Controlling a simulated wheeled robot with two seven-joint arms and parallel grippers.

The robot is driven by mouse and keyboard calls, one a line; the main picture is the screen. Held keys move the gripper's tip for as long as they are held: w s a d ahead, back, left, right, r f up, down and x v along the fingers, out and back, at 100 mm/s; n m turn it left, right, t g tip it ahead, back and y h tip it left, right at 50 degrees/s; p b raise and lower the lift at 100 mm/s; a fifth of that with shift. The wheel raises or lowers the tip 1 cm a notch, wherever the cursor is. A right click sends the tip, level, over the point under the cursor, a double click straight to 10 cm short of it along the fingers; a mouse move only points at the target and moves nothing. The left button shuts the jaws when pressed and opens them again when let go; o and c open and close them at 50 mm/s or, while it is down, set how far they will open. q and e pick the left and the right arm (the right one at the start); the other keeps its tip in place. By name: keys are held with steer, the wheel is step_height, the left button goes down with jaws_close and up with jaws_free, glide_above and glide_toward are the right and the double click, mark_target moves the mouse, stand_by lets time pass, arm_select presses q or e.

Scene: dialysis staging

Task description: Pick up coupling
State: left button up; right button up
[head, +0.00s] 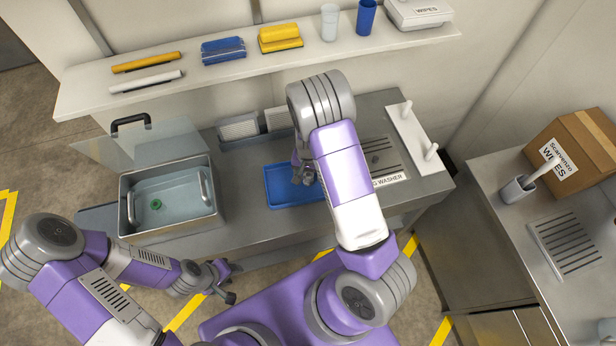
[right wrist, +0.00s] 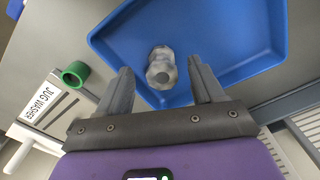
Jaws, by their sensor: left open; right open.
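A small grey-white, rounded fitting that looks like the coupling (right wrist: 161,72) lies in the blue tray (right wrist: 225,30). In the right wrist view it sits between and slightly beyond the open fingers of my right gripper (right wrist: 160,78); I cannot tell whether they touch it. In the head view my right gripper (head: 304,174) is over the blue tray (head: 283,196), and the arm hides part of the tray. My left gripper (head: 222,282) is open and empty, low in front of the counter, away from the tray.
A green ring (right wrist: 75,73) is beside the tray, near the JUG WASHER label (right wrist: 40,101). A shelf (head: 200,75) runs above the counter. A white peg rack (head: 413,138) stands right.

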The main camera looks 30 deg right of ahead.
mark_target(308, 175)
steer(key=f, duration=0.3)
steer(key=shift+w+d+f, duration=0.1)
steer(key=shift+w, duration=0.1)
steer(key=c, duration=1.1)
